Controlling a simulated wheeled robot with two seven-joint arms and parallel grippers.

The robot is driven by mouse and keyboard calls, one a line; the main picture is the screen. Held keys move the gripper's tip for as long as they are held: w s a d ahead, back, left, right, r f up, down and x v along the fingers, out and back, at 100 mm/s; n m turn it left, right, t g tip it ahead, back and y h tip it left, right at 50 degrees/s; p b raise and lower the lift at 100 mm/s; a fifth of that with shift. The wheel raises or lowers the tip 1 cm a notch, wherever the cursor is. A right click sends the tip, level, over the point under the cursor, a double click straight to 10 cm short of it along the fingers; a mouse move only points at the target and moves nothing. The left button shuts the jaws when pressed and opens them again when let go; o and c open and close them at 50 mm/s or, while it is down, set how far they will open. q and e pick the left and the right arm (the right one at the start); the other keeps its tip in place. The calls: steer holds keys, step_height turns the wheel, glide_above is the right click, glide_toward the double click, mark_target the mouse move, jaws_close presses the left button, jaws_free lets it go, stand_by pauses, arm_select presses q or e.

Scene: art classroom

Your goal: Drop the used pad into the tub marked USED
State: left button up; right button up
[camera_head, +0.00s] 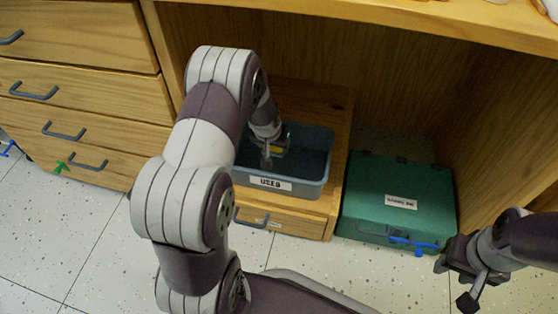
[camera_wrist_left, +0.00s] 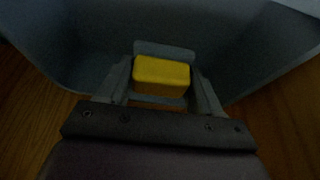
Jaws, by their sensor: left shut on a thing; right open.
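The blue-grey tub (camera_head: 313,178) with a white USED label on its front sits on a low wooden drawer unit under the counter. My left arm reaches in from the left, and my left gripper (camera_head: 276,152) is inside or just above the tub's opening. It is shut on a yellow pad (camera_wrist_left: 162,74), seen between the fingers in the left wrist view, with the tub's walls (camera_wrist_left: 262,50) around it. In the head view the pad is mostly hidden by the gripper. My right gripper (camera_head: 468,283) is open and empty at the lower right, above the floor.
Wooden drawers (camera_head: 75,80) with dark handles are at the left. The counter edge (camera_head: 400,25) overhangs above. Speckled floor (camera_head: 90,235) is clear in front.

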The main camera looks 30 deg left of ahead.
arm_select(q)
steer(key=o, duration=1.2)
steer(key=p+v, duration=0.8)
steer(key=v, duration=0.4)
steer(key=shift+s+r, duration=0.15)
steer(key=shift+r, duration=0.2)
step_height(320, 180, up, 4)
steer(key=p, duration=0.4)
